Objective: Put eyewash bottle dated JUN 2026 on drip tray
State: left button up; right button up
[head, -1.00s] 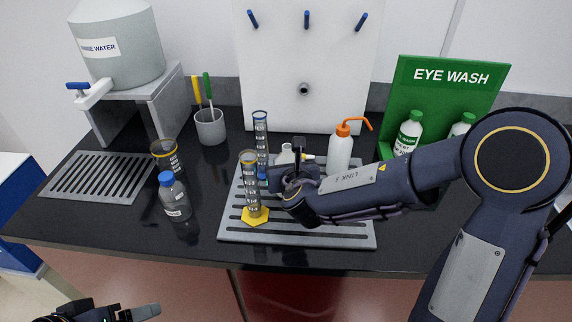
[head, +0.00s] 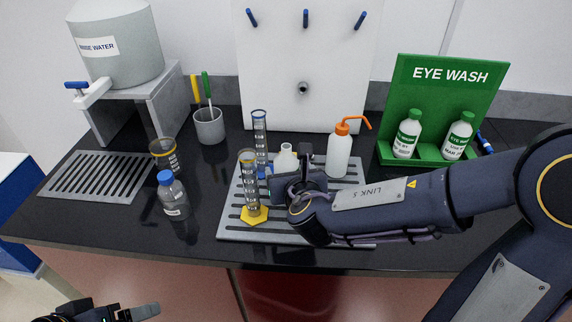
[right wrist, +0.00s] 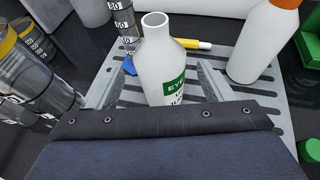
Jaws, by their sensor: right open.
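A white eyewash bottle (head: 287,158) with an open neck stands upright on the middle slatted tray (head: 228,227). Its green label, partly hidden, shows in the right wrist view (right wrist: 166,75); no date is readable. My right gripper (right wrist: 157,80) is open, with one finger on each side of this bottle; contact cannot be told. Two green-capped eyewash bottles, left (head: 407,134) and right (head: 458,136), stand in the green EYE WASH holder (head: 450,72); their dates are too small to read. Another slatted tray (head: 98,176) lies empty at the left. My left gripper (head: 138,312) is partly visible at the bottom left.
Graduated cylinders (head: 251,190) and an orange-topped wash bottle (head: 340,150) crowd the middle tray. A blue-capped bottle (head: 172,195), a beaker (head: 164,153) and a brush cup (head: 209,126) stand to the left. A green cap (right wrist: 310,149) shows at the wrist view's right edge.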

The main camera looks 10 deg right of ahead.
jog(key=v, duration=0.6)
jog(key=s+d+f+m+g+h, duration=0.1)
jog(key=s+d+m, duration=0.1)
jog(key=d+m, duration=0.2)
jog(key=s+d+f+m+g+h, duration=0.1)
jog(key=s+d+m+g, duration=0.1)
jog(key=d+m, duration=0.3)
jog(key=s+d+f+m+g+h, duration=0.1)
jog(key=s+d+m+g+h, duration=0.1)
jog(key=m, duration=0.4)
jog(key=shift+s+d, duration=0.4)
jog(key=shift+d, duration=0.2)
jog(key=shift+s+d, duration=0.4)
jog(key=shift+d, duration=0.25)
jog(key=s+m, duration=0.1)
jog(key=s+d+f+m+g, duration=0.1)
jog(key=m, duration=0.1)
jog(key=s+m+g, duration=0.1)
jog(key=s+m, duration=0.1)
jog(key=shift+d+f+y, duration=0.25)
jog(key=shift+d+y, duration=0.05)
jog(key=shift+d, duration=0.1)
jog(key=s+a+m+y, duration=0.6)
jog(key=s+m+y, duration=0.1)
jog(key=m, duration=1)
jog(key=shift+s+a+r+m+g, duration=0.2)
jog(key=shift+s+r+m+g, duration=0.15)
jog(key=shift+s, duration=0.3)
